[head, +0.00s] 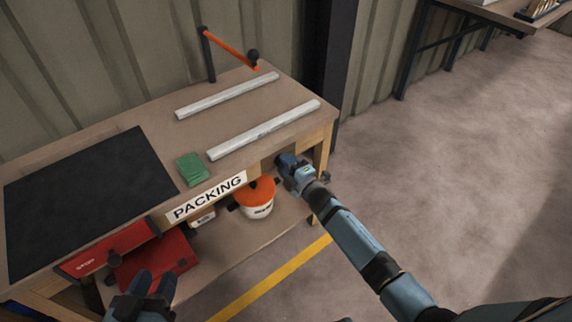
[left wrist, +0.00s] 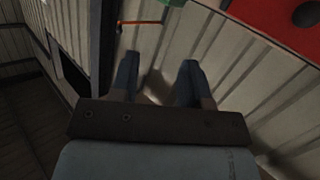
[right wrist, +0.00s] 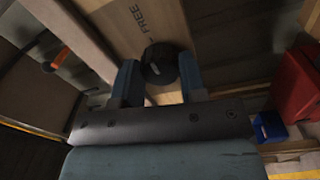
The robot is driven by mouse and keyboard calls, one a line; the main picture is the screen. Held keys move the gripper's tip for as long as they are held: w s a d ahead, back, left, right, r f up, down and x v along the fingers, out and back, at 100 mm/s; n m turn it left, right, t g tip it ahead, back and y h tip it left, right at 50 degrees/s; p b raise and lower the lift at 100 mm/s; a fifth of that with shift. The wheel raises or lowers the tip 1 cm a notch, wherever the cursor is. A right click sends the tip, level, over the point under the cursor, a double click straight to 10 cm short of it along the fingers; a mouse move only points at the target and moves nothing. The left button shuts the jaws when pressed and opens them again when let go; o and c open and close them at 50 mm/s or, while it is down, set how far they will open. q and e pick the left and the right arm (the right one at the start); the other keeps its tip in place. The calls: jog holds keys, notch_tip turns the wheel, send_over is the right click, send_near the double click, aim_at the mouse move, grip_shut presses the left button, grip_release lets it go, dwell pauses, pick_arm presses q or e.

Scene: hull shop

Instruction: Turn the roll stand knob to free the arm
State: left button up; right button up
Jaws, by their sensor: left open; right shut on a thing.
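The roll stand knob (right wrist: 160,64) is black and round with a pale pointer line, on the wooden bench front beside the word FREE (right wrist: 143,14). My right gripper (right wrist: 158,76) is shut on the knob, a finger on each side. In the head view the right gripper (head: 287,162) is at the bench's front right corner and hides the knob. The orange arm (head: 231,48) with a black ball end hangs from a dark post (head: 208,56) at the back of the bench. My left gripper (head: 157,282) is open and empty in front of the red drawer.
The bench top (head: 262,90) holds two pale long bars (head: 265,128), a green cloth stack (head: 192,169) and a black mat (head: 85,195). Below are an orange-lidded bucket (head: 258,205), a red box (head: 165,262) and the red STOP drawer (head: 108,250). Floor (head: 450,140) at right is clear.

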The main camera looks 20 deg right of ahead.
jog(key=o, duration=0.9)
pick_arm(q)
jog(key=shift+r, duration=0.1)
jog(key=f, duration=0.1)
jog(key=s+a+f+g+y+p, duration=0.1)
jog(key=f, duration=0.1)
jog(key=s+a+f+g+p, duration=0.1)
jog(key=shift+a+f+y, duration=0.15)
jog(key=shift+f+y, duration=0.25)
pick_arm(e)
jog(key=v, duration=1.3)
jog(key=shift+s+d, duration=0.15)
jog(key=shift+s, duration=0.2)
pick_arm(q)
jog(key=shift+w+r, duration=0.15)
